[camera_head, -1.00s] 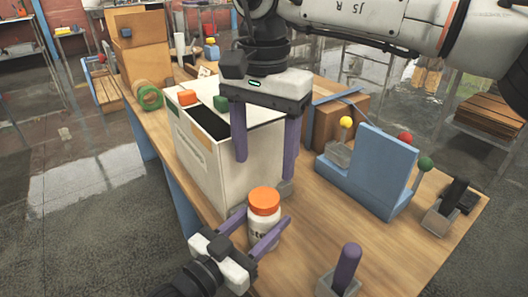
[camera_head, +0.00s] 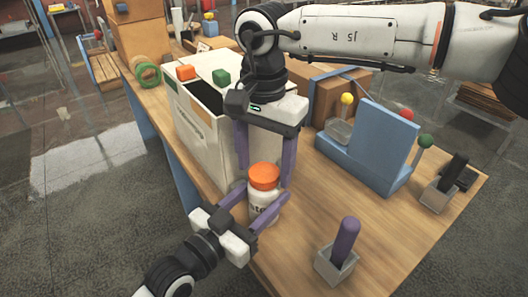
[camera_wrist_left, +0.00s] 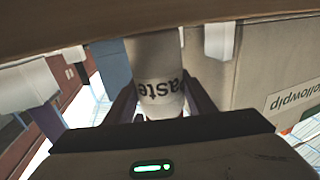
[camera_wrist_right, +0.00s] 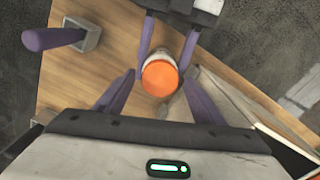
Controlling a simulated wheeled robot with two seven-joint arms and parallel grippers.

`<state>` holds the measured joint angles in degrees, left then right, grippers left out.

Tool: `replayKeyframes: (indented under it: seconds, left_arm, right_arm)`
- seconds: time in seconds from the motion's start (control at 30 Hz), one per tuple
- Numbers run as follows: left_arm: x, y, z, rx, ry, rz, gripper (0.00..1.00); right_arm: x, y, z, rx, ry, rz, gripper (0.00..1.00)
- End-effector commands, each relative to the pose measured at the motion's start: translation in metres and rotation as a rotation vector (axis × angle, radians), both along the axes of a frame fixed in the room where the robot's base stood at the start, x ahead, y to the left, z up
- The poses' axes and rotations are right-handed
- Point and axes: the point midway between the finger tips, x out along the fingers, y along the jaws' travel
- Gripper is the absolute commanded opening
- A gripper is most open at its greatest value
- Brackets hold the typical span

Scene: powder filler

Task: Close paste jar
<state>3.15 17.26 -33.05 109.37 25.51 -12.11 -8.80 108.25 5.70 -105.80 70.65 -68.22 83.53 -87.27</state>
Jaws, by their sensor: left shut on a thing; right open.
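The paste jar (camera_head: 262,205) is white with dark lettering and stands upright, with an orange lid (camera_head: 264,176) on its top. My left gripper (camera_head: 266,197) is shut on the jar's body from the near left; the jar and part of its label also show in the left wrist view (camera_wrist_left: 160,85). My right gripper (camera_head: 266,182) points down from above, open, its purple fingers on either side of the lid and apart from it. In the right wrist view the orange lid (camera_wrist_right: 160,78) lies between and beyond the open fingers. The lid's seating on the jar cannot be told.
A white box (camera_head: 200,140) with a dark opening and coloured blocks stands just behind the jar. A blue stand (camera_head: 375,150) with coloured knobs is at right. A purple handle in a grey holder (camera_head: 338,262) stands front right. The wooden table between is clear.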

Motion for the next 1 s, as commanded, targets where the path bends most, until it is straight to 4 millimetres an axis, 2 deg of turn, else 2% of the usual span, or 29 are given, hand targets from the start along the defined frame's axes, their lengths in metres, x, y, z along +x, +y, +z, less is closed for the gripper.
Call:
replayKeyframes:
  seconds: [0.23, 0.5, 0.77, 0.87, 1.0]
  left_arm:
    - [-0.0002, -0.0002, -0.0003, -0.001, 0.001, 0.000, 0.00]
    - [-0.0001, -0.0002, -0.0002, -0.001, 0.001, 0.000, 0.00]
    - [-0.0001, -0.0002, -0.0002, -0.001, 0.001, 0.000, 0.00]
    - [-0.0001, -0.0002, -0.0002, 0.000, 0.000, 0.000, 0.00]
    - [-0.0001, -0.0002, -0.0002, 0.000, 0.000, 0.000, 0.00]
  right_arm:
    - [0.0000, 0.0000, -0.0006, 0.000, 0.000, 0.000, 0.62]
    - [0.0000, 0.0001, -0.0003, 0.001, 0.001, 0.000, 0.18]
    - [-0.0001, 0.0002, -0.0004, 0.001, 0.000, -0.045, 0.18]
    - [-0.0003, 0.0004, -0.0006, 0.002, 0.001, -0.182, 0.18]
    - [-0.0004, 0.0003, -0.0009, 0.002, 0.001, -0.485, 0.18]
